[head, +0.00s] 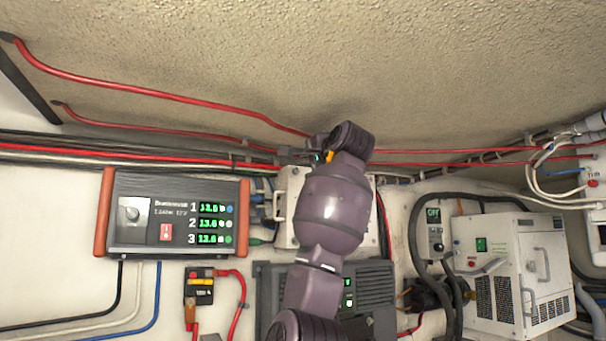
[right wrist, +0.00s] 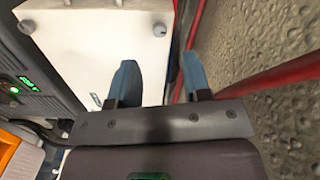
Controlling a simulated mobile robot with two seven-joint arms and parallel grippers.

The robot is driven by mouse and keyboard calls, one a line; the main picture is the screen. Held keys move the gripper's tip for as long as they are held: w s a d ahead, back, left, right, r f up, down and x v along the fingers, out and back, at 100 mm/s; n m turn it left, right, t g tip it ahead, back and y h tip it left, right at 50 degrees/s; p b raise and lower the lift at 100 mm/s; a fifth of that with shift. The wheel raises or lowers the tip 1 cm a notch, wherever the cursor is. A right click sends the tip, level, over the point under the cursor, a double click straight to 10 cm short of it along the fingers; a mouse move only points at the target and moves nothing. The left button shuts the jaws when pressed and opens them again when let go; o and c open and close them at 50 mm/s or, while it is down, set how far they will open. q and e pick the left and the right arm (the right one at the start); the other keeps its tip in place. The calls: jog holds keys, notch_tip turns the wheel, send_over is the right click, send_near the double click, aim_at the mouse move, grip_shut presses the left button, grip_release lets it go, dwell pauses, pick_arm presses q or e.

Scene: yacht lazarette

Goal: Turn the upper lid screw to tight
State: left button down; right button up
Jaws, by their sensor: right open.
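A white box with a lid (head: 291,222) is on the wall behind my right arm, which hides much of it. In the right wrist view the lid (right wrist: 95,55) shows with two grey round screws. The upper lid screw (right wrist: 159,30) is at the corner near the red cables, and the other screw (right wrist: 27,27) is at the opposite corner. In the head view the right gripper (head: 316,155) is at the box's top edge. My left gripper is not in view.
Red cables (head: 170,97) run along the wall just above the box. A monitor panel (head: 170,213) with green readouts is left of the box. A dark unit (head: 375,290) is below it. A white cabinet (head: 515,265) and black hoses stand at right.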

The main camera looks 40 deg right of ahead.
jog(key=v, duration=0.4)
jog(key=shift+s+b, duration=0.2)
jog(key=shift+b, duration=0.15)
dwell(0.3)
